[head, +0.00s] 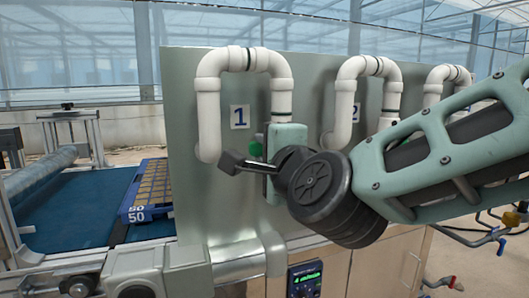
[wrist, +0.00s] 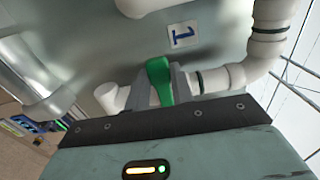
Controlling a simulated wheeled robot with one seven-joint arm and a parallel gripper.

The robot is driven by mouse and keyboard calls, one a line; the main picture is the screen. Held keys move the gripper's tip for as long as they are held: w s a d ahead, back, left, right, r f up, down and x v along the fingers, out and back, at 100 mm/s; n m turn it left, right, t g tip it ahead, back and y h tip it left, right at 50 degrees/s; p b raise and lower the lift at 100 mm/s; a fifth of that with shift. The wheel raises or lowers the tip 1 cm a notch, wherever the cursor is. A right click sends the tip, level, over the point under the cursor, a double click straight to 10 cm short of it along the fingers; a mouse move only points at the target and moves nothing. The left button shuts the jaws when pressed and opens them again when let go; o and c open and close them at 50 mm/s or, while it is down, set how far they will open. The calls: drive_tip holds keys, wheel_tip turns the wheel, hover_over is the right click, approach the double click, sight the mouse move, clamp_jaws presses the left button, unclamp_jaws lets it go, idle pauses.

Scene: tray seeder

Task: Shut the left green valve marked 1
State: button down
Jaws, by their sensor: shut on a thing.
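The green valve handle (wrist: 160,80) sits on the white pipe (wrist: 222,80) beside the label marked 1 (wrist: 183,35) in the wrist view. My gripper (wrist: 162,84) is shut on this handle, with a grey finger on each side of it. In the wrist view the handle looks roughly crosswise to the pipe, but its exact angle is hard to tell. In the head view only a small green part (head: 256,149) shows behind my gripper, below and right of the label 1 (head: 240,116). My gripper and wrist hide the rest of the valve there.
A second pipe loop (head: 345,100) with label 2 (head: 356,112) and a third loop stand to the right, partly behind my arm. A blue tray (head: 133,215) sits on the conveyor at left. A lit control screen (head: 305,280) is below my wrist.

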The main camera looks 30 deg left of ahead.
drive_tip(key=c, duration=1.2)
unclamp_jaws()
drive_tip(key=shift+d, duration=0.1)
drive_tip(key=v, duration=1.7)
drive_tip(key=shift+s, duration=0.2)
